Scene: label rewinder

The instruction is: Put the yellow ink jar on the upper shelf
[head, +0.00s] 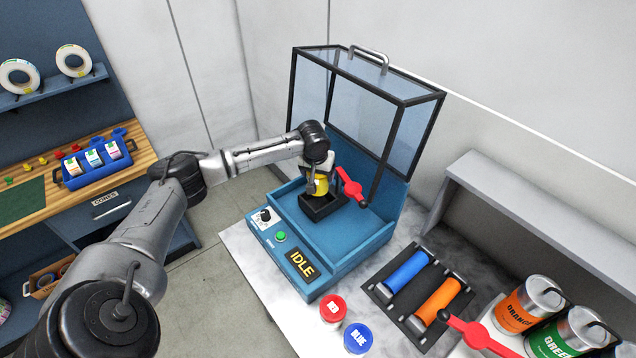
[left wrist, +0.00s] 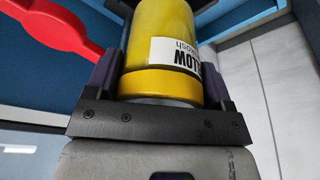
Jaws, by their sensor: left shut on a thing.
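The yellow ink jar (head: 322,186) is at the blue machine (head: 345,255), in or just above a black square holder (head: 322,207); I cannot tell whether it touches the holder's floor. My left gripper (head: 316,174) reaches down from above and is shut on the jar. In the left wrist view the jar (left wrist: 160,45) sits between both fingers, its white label partly showing. A grey shelf (head: 540,190) runs along the wall above the counter at right. My right gripper is not in view.
The machine's clear, black-framed hood (head: 375,85) stands raised behind my gripper. A red paddle (head: 351,188) is close beside the jar. Red (head: 333,308) and blue (head: 358,338) lids, a roller tray (head: 415,290), and orange (head: 530,305) and green (head: 570,335) cans occupy the counter.

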